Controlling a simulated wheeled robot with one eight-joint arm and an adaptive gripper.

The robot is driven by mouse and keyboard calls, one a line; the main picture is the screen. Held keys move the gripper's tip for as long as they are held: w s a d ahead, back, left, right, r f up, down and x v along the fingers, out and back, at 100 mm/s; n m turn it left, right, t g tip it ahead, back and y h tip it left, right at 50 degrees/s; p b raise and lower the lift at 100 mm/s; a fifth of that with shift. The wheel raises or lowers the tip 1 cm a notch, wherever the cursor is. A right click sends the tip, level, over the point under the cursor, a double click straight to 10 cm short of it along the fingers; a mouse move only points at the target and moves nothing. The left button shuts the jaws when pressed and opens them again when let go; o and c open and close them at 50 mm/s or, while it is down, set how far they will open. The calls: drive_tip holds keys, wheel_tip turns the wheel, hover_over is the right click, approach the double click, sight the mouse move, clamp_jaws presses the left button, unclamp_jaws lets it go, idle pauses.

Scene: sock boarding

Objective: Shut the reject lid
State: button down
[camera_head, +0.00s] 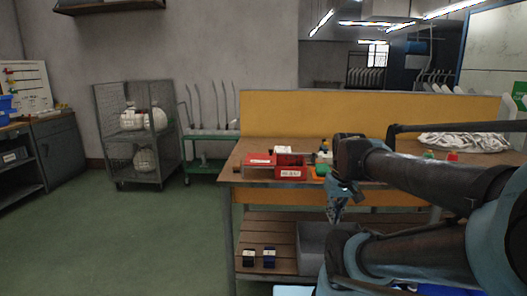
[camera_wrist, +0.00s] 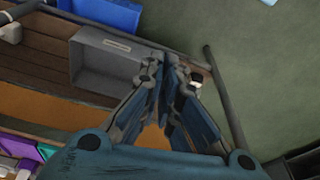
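Red boxes stand on the workbench in the head view. One is an open-looking red bin (camera_head: 292,168) with a white label on its front. Left of it lies a flatter red piece (camera_head: 259,160) with a pale label; I cannot tell whether this is the reject lid. My gripper (camera_head: 335,213) points down in front of the bench's front edge, right of and lower than the red bin. In the wrist view its fingers (camera_wrist: 170,68) come together at the tips with nothing visible between them. The red bin is not clearly visible in the wrist view.
A grey bin (camera_head: 312,243) sits on the slatted lower shelf (camera_head: 265,232); the wrist view shows it close to my fingers (camera_wrist: 108,62). A yellow panel (camera_head: 300,115) backs the bench. A wire cart (camera_head: 138,140) stands left, with open green floor (camera_head: 150,240) before it.

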drive_tip(key=w+a+r+n+y, duration=0.1)
drive_tip(key=w+a+r+n, duration=0.35)
drive_tip(key=w+r, duration=0.6)
wheel_tip(320, 180, up, 10)
drive_tip(key=n+g+y, duration=0.1)
drive_tip(key=n+y, duration=0.1)
drive_tip(key=n, duration=0.7)
hover_over(256, 154)
drive_tip(key=d, duration=0.3)
drive_tip(key=x, duration=1)
drive_tip(key=shift+s+a, duration=0.15)
drive_tip(key=shift+s, duration=0.2)
drive_tip(key=d, duration=0.2)
drive_tip(key=shift+s+d, duration=0.25)
drive_tip(key=shift+s, duration=0.05)
drive_tip(key=shift+s+d, duration=0.15)
drive_tip(key=shift+d, duration=0.6)
